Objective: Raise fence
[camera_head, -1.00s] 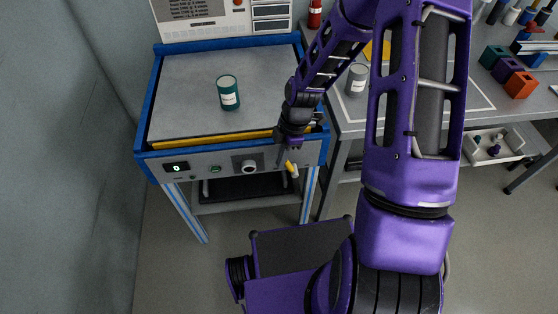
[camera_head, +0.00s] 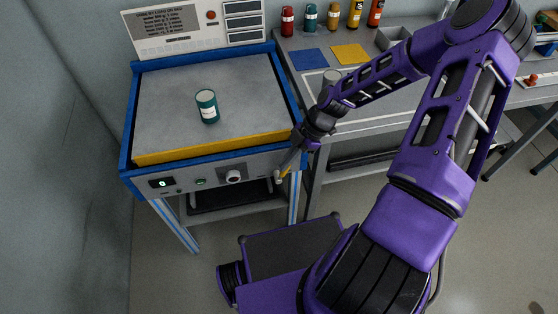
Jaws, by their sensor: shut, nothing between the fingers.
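The yellow fence (camera_head: 215,147) runs along the front edge of the blue-framed table (camera_head: 128,130) and stands clearly above its front rim. A small lever with a yellow grip (camera_head: 281,175) sticks out at the right end of the front panel. My gripper (camera_head: 302,148) is at the table's front right corner, just above and beside the lever. It is shut and empty. Whether it touches the lever I cannot tell.
The front panel carries a green display (camera_head: 162,183) and a round knob (camera_head: 233,177). A control box (camera_head: 190,35) stands behind. At right is a grey bench with a grey can (camera_head: 331,78), blue (camera_head: 309,59) and yellow (camera_head: 351,54) mats, and several bottles.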

